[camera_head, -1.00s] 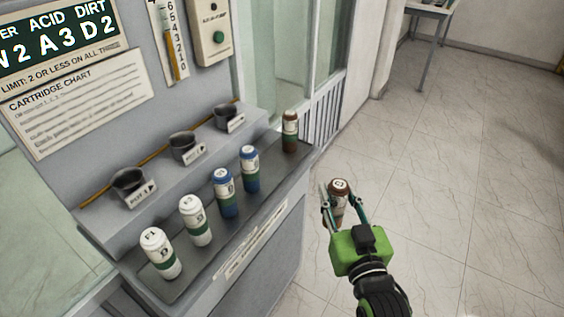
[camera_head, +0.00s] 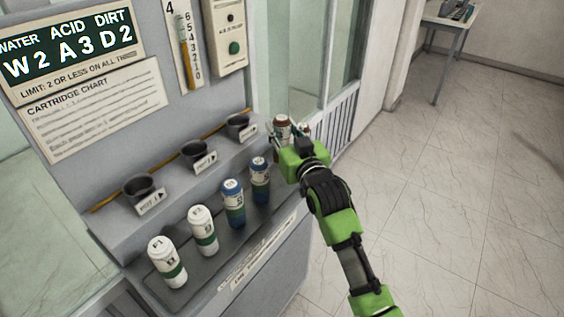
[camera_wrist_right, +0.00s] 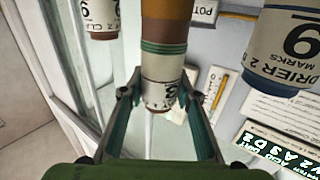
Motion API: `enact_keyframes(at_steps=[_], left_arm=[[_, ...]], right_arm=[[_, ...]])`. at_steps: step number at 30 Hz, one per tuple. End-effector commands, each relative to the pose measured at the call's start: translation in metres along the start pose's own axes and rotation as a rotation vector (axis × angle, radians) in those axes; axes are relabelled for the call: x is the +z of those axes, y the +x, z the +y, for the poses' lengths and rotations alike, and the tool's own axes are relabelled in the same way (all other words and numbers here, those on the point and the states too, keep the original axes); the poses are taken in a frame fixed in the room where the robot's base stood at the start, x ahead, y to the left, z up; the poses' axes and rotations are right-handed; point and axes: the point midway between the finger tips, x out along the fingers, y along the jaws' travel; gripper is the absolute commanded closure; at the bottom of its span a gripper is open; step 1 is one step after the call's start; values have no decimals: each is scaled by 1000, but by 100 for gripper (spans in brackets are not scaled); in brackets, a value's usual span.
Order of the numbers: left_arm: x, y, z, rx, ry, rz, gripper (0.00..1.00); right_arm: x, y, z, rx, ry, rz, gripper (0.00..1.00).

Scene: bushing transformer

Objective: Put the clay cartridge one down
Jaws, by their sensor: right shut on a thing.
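My right gripper (camera_head: 286,138) is shut on a brown clay cartridge (camera_head: 282,122) with a white label, at the far right end of the tray of cartridges. The held cartridge also shows between the fingers in the right wrist view (camera_wrist_right: 165,55), with a brown body, green bands and a white label. The gripper hides its lower part in the head view, so I cannot tell whether it touches the tray. Another brown cartridge (camera_head: 304,129) stands just beside it, mostly hidden; it shows at the upper left of the wrist view (camera_wrist_right: 100,14). My left gripper is not in view.
The grey tray (camera_head: 216,262) holds two white-and-green cartridges (camera_head: 167,262) (camera_head: 203,230) and two blue ones (camera_head: 233,203) (camera_head: 259,180). Three dark cups (camera_head: 139,188) sit on the ledge behind. A vented panel (camera_head: 341,122) is right of the gripper. Open floor lies to the right.

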Motion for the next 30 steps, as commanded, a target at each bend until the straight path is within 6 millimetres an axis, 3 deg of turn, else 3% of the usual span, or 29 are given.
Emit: enact_keyframes(at_steps=[3, 15, 27, 28, 29, 30], left_arm=[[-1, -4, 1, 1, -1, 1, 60], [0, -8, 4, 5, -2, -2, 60], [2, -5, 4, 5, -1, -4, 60], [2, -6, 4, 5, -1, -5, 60], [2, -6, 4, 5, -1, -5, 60], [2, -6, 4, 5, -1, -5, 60]], right_arm=[[21, 0, 0, 1, -1, -1, 100], [66, 0, 1, 1, -2, 2, 100], [73, 0, 0, 0, -2, 5, 100], [73, 0, 0, 1, -2, 3, 62], [72, 0, 0, 1, -2, 3, 55], [72, 0, 0, 1, -2, 2, 53]])
